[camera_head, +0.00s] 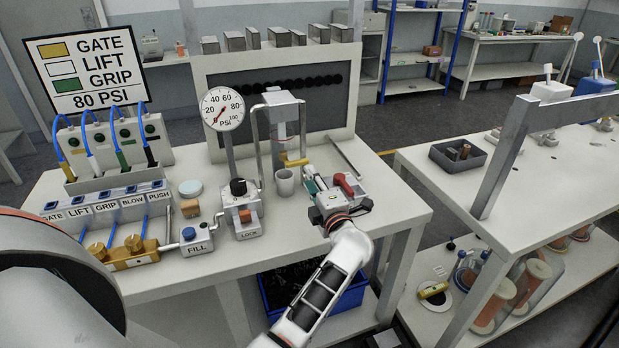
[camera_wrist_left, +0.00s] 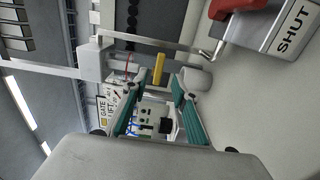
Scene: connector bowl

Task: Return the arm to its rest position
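My left arm (camera_head: 325,280) reaches up from the bottom middle of the head view over the front right of the white workbench (camera_head: 255,255). Its gripper (camera_head: 312,185) is beside the block with the red handle (camera_head: 344,184) and just right of a small white cup (camera_head: 285,182). In the left wrist view the two green-padded fingers (camera_wrist_left: 156,98) are apart, with nothing held between them. A yellow bar (camera_wrist_left: 158,68) shows beyond the fingertips, below the press-like stand (camera_head: 283,110). My right gripper is in neither view.
A pressure gauge (camera_head: 222,108), a LOCK block (camera_head: 243,215) and a FILL block (camera_head: 196,240) stand left of the gripper. The block marked SHUT (camera_wrist_left: 288,35) is close in the wrist view. A second table (camera_head: 560,180) stands right, across a gap. A blue crate (camera_head: 310,290) sits below.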

